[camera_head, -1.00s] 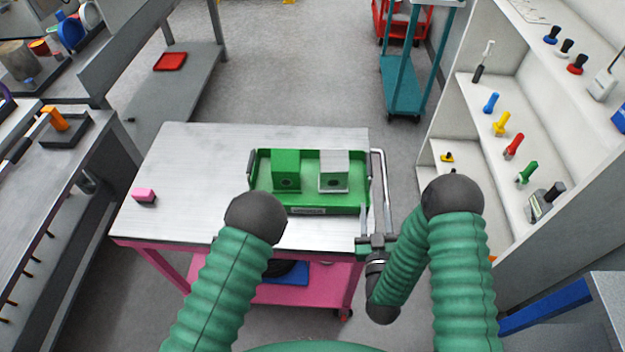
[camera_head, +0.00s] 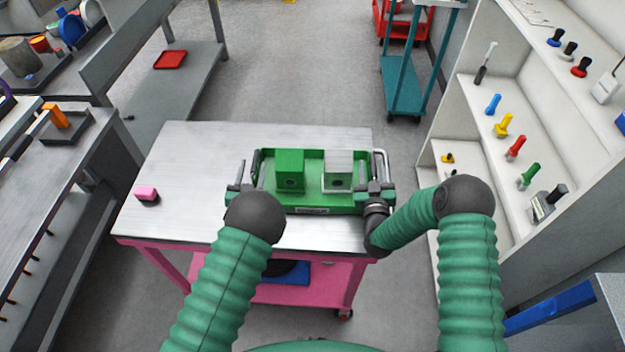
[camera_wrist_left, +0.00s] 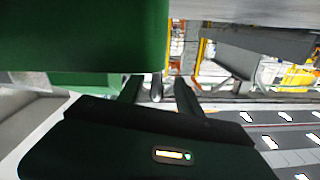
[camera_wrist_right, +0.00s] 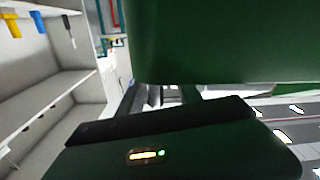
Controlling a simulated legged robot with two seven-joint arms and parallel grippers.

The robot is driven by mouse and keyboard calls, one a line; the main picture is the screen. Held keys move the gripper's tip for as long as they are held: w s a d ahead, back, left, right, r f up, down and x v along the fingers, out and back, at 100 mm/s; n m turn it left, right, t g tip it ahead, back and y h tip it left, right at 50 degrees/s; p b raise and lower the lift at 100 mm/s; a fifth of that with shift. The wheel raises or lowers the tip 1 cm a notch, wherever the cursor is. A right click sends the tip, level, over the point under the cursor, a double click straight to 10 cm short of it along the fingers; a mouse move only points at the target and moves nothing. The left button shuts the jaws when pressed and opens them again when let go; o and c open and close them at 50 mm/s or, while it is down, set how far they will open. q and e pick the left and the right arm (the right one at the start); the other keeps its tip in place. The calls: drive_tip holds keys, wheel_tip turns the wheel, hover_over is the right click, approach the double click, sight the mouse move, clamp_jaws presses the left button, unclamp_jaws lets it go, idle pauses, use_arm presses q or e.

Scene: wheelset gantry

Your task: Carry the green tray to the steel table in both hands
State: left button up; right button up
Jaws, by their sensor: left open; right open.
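The green tray (camera_head: 318,208) lies on the light metal top of a pink-framed cart. In the left wrist view a handle bar (camera_wrist_left: 156,88) shows between the fingers. My right gripper (camera_head: 381,168) is open at the right handle; contact there is unclear.
A grey bench (camera_head: 190,85) with a red tray (camera_head: 170,60) stands behind left. A white shelf unit (camera_head: 470,140) stands close on the right.

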use_arm(q)
drive_tip(key=shift+w+d, duration=0.15)
drive_tip(key=shift+w, duration=0.65)
use_arm(e)
drive_tip(key=shift+w+d, duration=0.15)
drive_tip(key=shift+w, duration=0.6)
use_arm(q)
drive_tip(key=shift+d+r, duration=0.1)
drive_tip(key=shift+d, duration=0.2)
use_arm(e)
drive_tip(key=shift+w+d, duration=0.1)
drive_tip(key=shift+d, duration=0.2)
use_arm(q)
drive_tip(key=shift+a, duration=0.2)
clamp_jaws()
use_arm(e)
drive_tip(key=shift+a, duration=0.2)
clamp_jaws()
use_arm(q)
drive_tip(key=shift+d, duration=0.1)
use_arm(e)
drive_tip(key=shift+r, duration=0.1)
